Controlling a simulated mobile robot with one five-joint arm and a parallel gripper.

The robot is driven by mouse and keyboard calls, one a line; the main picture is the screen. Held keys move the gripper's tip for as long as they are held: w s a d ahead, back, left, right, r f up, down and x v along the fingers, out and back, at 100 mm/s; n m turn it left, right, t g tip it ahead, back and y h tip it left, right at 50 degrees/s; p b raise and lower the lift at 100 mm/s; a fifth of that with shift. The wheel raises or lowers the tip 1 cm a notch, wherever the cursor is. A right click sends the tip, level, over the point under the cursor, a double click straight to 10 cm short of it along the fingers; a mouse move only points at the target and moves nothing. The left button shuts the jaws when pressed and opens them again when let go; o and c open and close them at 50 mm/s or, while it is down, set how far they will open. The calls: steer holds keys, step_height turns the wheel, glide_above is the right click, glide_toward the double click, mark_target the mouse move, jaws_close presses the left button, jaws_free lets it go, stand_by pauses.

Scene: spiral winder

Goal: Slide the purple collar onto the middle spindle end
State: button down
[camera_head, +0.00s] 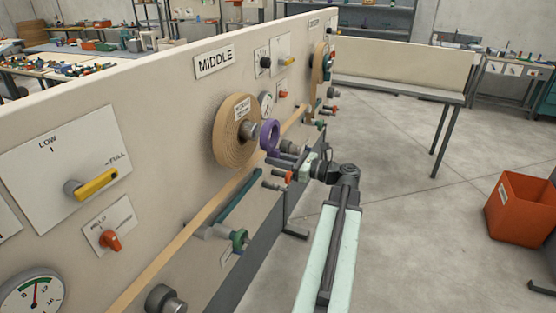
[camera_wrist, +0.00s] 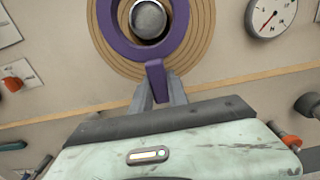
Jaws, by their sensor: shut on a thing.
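The purple collar (camera_head: 270,137) is a ring with a short tab. My gripper (camera_head: 280,152) is shut on that tab, and the collar stands upright in front of the middle spindle. In the wrist view the collar (camera_wrist: 116,43) rises above the fingertips (camera_wrist: 158,88). The rounded metal spindle end (camera_wrist: 149,19) shows through the ring's opening, right of the opening's centre as far as I can see. The spindle end (camera_head: 249,131) projects from a tan paper roll (camera_head: 231,150) under the MIDDLE sign. In the head view the collar looks slightly apart from the spindle tip.
A pressure gauge (camera_wrist: 270,14) is right of the roll. A tan strip (camera_head: 178,240) runs along the panel below it. A green-handled valve (camera_head: 239,240) and orange knobs stick out nearby. An orange bin (camera_head: 522,208) stands on open floor at right.

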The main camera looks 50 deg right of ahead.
mark_target(246, 152)
steer(key=shift+x, duration=3.85)
steer(key=shift+w+f, duration=0.15)
steer(key=c, duration=0.7)
jaws_free()
steer(key=shift+v, duration=4)
